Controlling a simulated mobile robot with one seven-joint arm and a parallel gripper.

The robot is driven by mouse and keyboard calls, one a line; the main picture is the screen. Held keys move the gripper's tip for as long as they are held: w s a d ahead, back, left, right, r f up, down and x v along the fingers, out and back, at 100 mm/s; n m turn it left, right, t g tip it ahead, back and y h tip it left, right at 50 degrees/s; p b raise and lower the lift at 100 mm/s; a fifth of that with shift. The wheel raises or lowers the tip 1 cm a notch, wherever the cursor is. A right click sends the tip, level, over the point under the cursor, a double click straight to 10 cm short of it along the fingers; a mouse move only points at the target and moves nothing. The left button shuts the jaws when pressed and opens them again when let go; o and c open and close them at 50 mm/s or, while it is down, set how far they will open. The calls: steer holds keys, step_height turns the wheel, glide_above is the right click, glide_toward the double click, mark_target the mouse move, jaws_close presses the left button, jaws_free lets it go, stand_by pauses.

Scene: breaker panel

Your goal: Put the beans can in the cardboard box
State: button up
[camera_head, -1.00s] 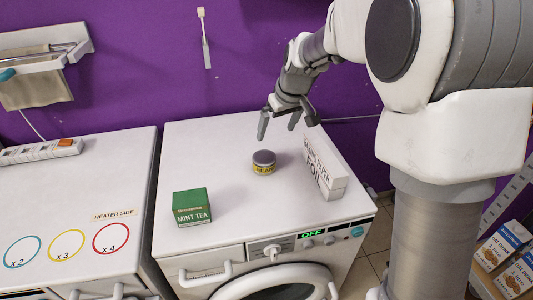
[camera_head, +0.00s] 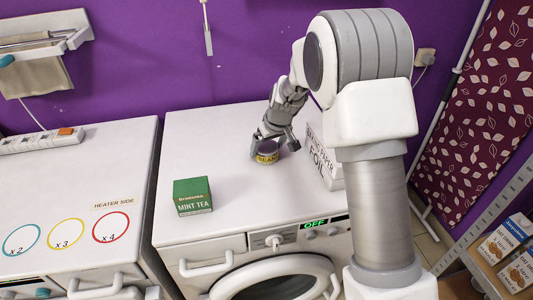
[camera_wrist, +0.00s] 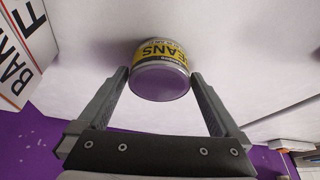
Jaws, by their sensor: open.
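The beans can (camera_head: 267,158) is a short tin with a yellow label, upright on top of the white washing machine. It also shows in the wrist view (camera_wrist: 160,62), with its grey lid towards the camera. My gripper (camera_head: 272,149) is at the can from behind and above. In the wrist view my gripper (camera_wrist: 160,82) is open, with one finger on each side of the can and small gaps showing. The cardboard box is not clearly seen; part of a brown edge (camera_head: 458,287) shows at the lower right.
A green mint tea box (camera_head: 192,196) stands left of the can. A white baking paper and foil box (camera_head: 320,158) stands close to its right. Blue-and-white cartons (camera_head: 505,238) sit on a shelf at the lower right.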

steer(key=shift+w+a+f, duration=0.1)
steer(key=shift+w+f, duration=0.1)
steer(key=shift+f, duration=0.25)
steer(key=c, duration=1.5)
steer(key=shift+o, duration=0.2)
steer(key=shift+r, duration=0.15)
